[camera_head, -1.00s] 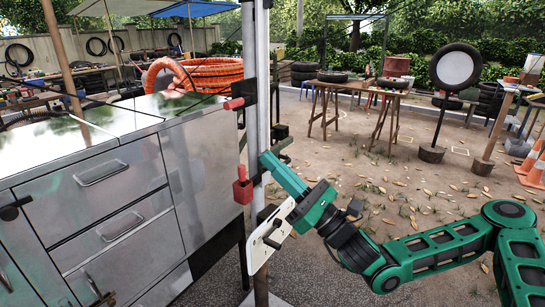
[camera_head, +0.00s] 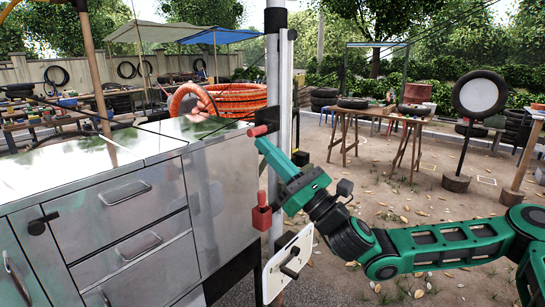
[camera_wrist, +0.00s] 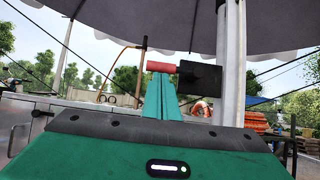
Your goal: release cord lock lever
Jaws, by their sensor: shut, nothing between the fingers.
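A lever with a red grip (camera_head: 258,131) juts left from a black mount on the upright pole (camera_head: 273,80). In the wrist view the red grip (camera_wrist: 161,67) lies level, joined to a black block (camera_wrist: 199,77). My gripper (camera_head: 263,143) is shut and empty, with its tips just under the red grip. In the wrist view my green fingers (camera_wrist: 160,97) reach up to the grip; I cannot tell whether they touch it. A second red part (camera_head: 262,218) sits lower on the pole. Which red part is the cord lock lever is not marked.
A metal drawer cabinet (camera_head: 150,235) stands left of the pole. A white plate with a black cleat (camera_head: 274,284) is below my gripper. An orange hose coil (camera_head: 236,100) lies behind. Dark canopy fabric (camera_wrist: 190,20) hangs overhead. Open ground is to the right.

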